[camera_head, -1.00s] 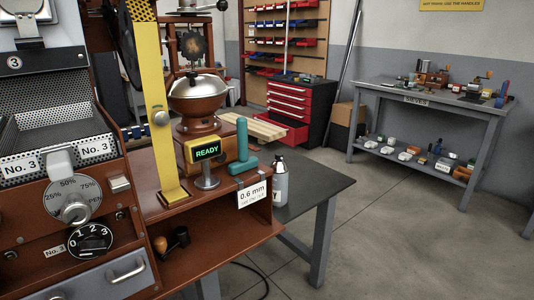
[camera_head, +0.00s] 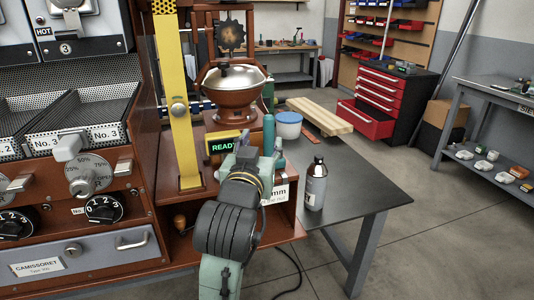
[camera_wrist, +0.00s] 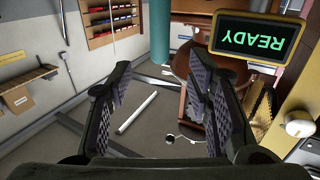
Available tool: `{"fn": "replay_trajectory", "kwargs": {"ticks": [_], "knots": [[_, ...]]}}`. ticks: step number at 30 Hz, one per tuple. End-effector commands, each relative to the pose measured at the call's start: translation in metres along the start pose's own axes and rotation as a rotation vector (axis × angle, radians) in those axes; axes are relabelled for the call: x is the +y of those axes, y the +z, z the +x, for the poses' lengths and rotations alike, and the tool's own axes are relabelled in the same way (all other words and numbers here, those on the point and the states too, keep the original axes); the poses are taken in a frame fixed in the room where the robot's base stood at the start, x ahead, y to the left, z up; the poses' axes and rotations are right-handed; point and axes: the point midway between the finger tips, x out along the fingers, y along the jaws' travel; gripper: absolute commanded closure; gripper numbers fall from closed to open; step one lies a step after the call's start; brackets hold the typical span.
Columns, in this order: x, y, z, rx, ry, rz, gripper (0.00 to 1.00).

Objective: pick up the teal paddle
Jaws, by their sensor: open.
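The teal paddle (camera_head: 268,131) stands upright at the right edge of the brown roaster shelf, beside the READY display. My arm hides its lower part in the head view. In the wrist view, which is upside down, the teal paddle (camera_wrist: 160,32) is a vertical bar at the top, lined up with the gap between my fingers. My gripper (camera_wrist: 158,62) is open and empty, its two dark padded fingers apart. The paddle appears beyond the fingertips, and I see no contact. The fingers are hard to make out in the head view.
The READY display (camera_head: 224,146) and yellow post (camera_head: 180,110) stand close left of the paddle. A wooden board (camera_head: 320,115) lies farther back.

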Motion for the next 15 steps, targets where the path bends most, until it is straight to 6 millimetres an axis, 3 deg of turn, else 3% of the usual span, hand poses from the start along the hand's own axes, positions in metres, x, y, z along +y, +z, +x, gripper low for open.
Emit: {"fn": "replay_trajectory", "kwargs": {"ticks": [10, 15], "knots": [[-0.001, 0.000, 0.042, -0.004, -0.002, 0.000, 0.54], [-0.001, 0.000, 0.053, -0.002, -0.004, 0.000, 0.54]]}}
